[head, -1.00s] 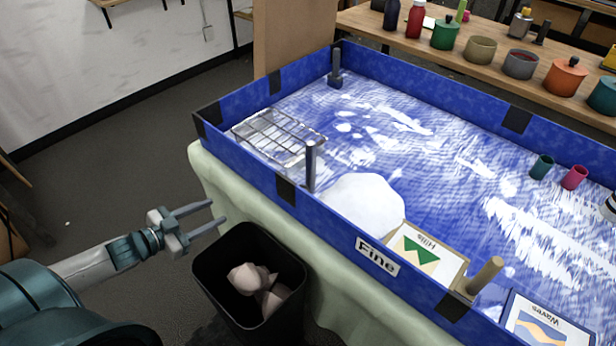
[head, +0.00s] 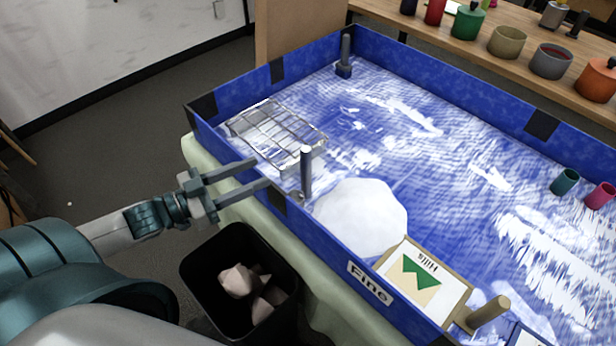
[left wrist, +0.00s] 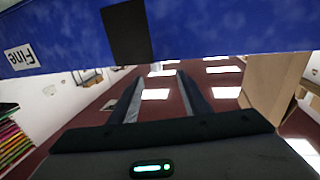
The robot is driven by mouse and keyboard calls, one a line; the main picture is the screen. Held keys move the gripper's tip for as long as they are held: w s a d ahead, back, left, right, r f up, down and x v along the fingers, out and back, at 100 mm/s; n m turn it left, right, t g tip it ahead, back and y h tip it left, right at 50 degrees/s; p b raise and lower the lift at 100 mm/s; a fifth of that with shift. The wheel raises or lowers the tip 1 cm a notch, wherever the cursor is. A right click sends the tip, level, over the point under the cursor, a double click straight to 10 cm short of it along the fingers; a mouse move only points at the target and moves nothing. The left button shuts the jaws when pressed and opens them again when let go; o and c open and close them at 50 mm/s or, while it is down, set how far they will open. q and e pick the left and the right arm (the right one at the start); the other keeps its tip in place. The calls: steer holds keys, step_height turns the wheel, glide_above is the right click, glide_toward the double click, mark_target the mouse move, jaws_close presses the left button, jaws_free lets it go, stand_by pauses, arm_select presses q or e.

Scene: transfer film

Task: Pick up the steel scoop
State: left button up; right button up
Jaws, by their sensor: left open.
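An upright grey metal handle (head: 306,172) stands just inside the near wall of the blue tray (head: 318,242). A small shiny metal part shows at its foot, so I take it for the steel scoop; its lower end is partly hidden by the wall. My left gripper (head: 260,173) is open and empty. In the head view its fingers point right, towards the handle, with a gap between. The left wrist view shows the two parted fingers (left wrist: 158,95) with nothing between them and the tray's blue wall across the top; the scoop is not seen there.
A wire rack (head: 278,130) lies in the tray's left corner. A white mound (head: 362,215) and a Hills card (head: 422,280) are right of the handle. A similar post (head: 345,55) stands at the far wall. A black bin (head: 205,268) is below my gripper.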

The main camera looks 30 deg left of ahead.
mark_target(301, 153)
arm_select(q)
steer(key=shift+w+d+r, duration=0.15)
steer(key=shift+r, duration=0.1)
arm_select(e)
steer(key=shift+w, duration=0.25)
arm_select(q)
steer(key=p+x, duration=0.2)
steer(key=x, duration=1)
steer(key=shift+r+p, duration=0.15)
steer(key=shift+p, duration=0.15)
arm_select(e)
steer(key=s+d+f+g, duration=0.2)
steer(key=s+d, duration=0.1)
steer(key=s, duration=0.5)
steer(key=shift+d+h, duration=0.35)
steer(key=shift+h, duration=0.05)
arm_select(q)
steer(key=shift+d, duration=0.15)
arm_select(e)
steer(key=shift+s, duration=0.1)
